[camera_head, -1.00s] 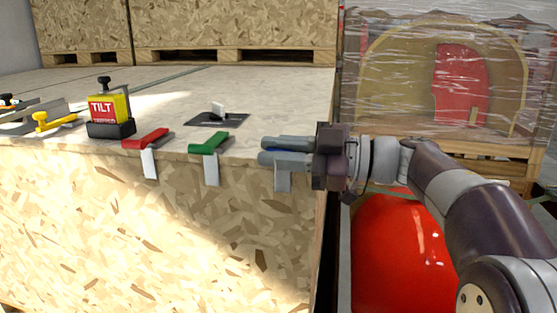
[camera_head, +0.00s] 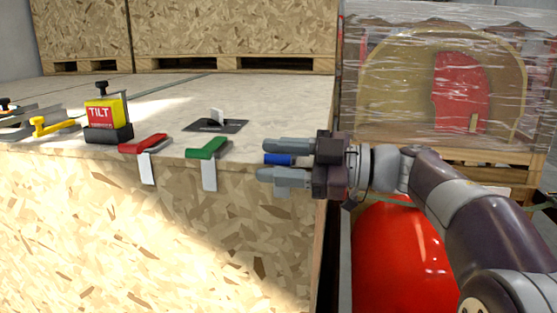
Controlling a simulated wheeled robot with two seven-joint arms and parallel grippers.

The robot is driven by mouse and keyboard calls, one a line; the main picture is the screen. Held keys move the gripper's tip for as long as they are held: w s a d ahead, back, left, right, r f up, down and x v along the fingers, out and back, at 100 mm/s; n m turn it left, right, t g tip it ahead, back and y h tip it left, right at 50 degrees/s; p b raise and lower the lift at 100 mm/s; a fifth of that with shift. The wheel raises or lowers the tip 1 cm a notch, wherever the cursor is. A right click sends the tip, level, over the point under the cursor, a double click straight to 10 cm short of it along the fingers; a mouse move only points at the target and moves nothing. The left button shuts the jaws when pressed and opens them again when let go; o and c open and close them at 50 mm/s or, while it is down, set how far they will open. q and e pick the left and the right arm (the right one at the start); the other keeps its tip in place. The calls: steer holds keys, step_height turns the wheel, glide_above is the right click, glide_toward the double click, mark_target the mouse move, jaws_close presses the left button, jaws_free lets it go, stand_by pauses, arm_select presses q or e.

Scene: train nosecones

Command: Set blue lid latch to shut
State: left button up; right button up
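The blue lid latch (camera_head: 278,160) sits at the top edge of the wooden crate, right of the green latch. Only a short blue part shows between the fingers of my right gripper (camera_head: 272,160). The gripper is open, with one finger above the blue part and the other below it. I cannot tell whether the fingers touch it. The rest of the latch is hidden behind the gripper. My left gripper is out of view.
A green latch (camera_head: 207,149) and a red latch (camera_head: 143,144) sit along the same crate edge (camera_head: 100,158). A yellow tilt indicator (camera_head: 106,113) and a grey plate with a switch (camera_head: 216,125) stand on the lid. A glossy red nosecone (camera_head: 398,260) lies below my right arm.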

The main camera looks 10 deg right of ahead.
steer(key=shift+d, duration=0.1)
steer(key=shift+s+d, duration=0.15)
steer(key=shift+d, duration=0.15)
steer(key=b+v, duration=0.3)
steer(key=v, duration=0.9)
